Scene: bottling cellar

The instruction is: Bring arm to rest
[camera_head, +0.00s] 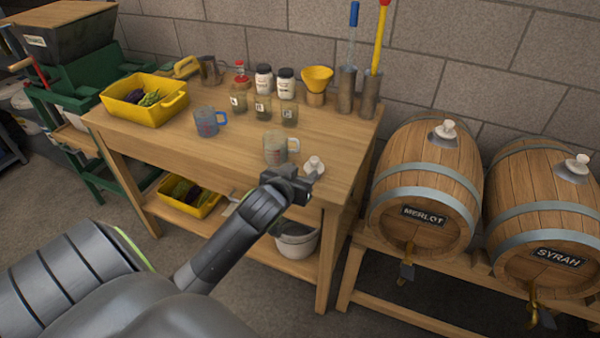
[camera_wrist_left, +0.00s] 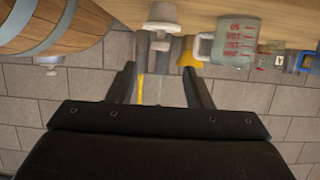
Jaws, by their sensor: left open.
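My left gripper (camera_head: 303,182) is at the front right edge of the wooden workbench (camera_head: 170,150). In the left wrist view its two fingers (camera_wrist_left: 162,84) stand apart with nothing gripped between them. A white bung (camera_head: 314,165) is just beyond the fingertips in the head view. It also shows in the left wrist view (camera_wrist_left: 163,16), past the fingers. A clear measuring jug (camera_head: 275,148) stands behind and to the left of the gripper. My right gripper is not in view.
A blue-handled jug (camera_head: 207,122), a yellow crate (camera_head: 145,108), small jars and a yellow funnel (camera_head: 317,78) stand on the bench. Metal cylinders (camera_head: 369,97) hold tall tools at its back right. Barrels marked Merlot (camera_head: 425,190) and Syrah (camera_head: 545,210) stand on a rack at right.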

